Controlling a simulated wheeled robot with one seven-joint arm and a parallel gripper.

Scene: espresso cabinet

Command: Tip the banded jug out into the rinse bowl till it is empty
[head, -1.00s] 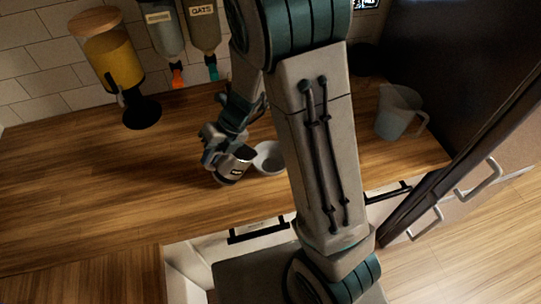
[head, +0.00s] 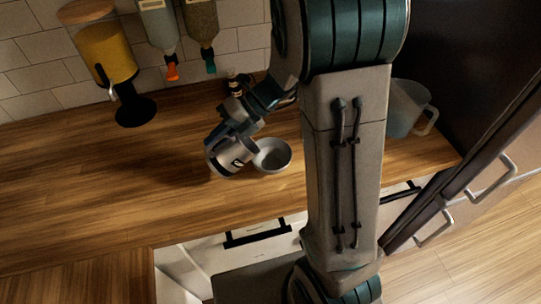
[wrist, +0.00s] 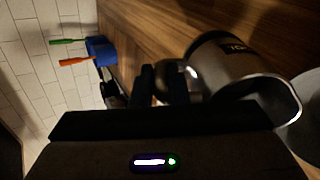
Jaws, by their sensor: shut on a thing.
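The banded jug (head: 228,157) is a steel jug with a dark labelled band. In the head view it is tilted, with its mouth toward the right, at the left rim of the rinse bowl (head: 284,166). My gripper (head: 222,136) is shut on the jug at its upper left side. In the wrist view the jug (wrist: 222,58) lies to the right of my gripper (wrist: 166,82), its mouth facing the pale bowl (wrist: 308,130) at the right edge. I see no stream, and I cannot tell what is left inside the jug.
A yellow-filled dispenser (head: 106,54) and two hanging bottles (head: 158,24) stand at the back left. A translucent pitcher (head: 404,110) is at the right, partly behind my arm. A small dark bottle (head: 237,84) stands behind my gripper. The wooden counter is clear at left.

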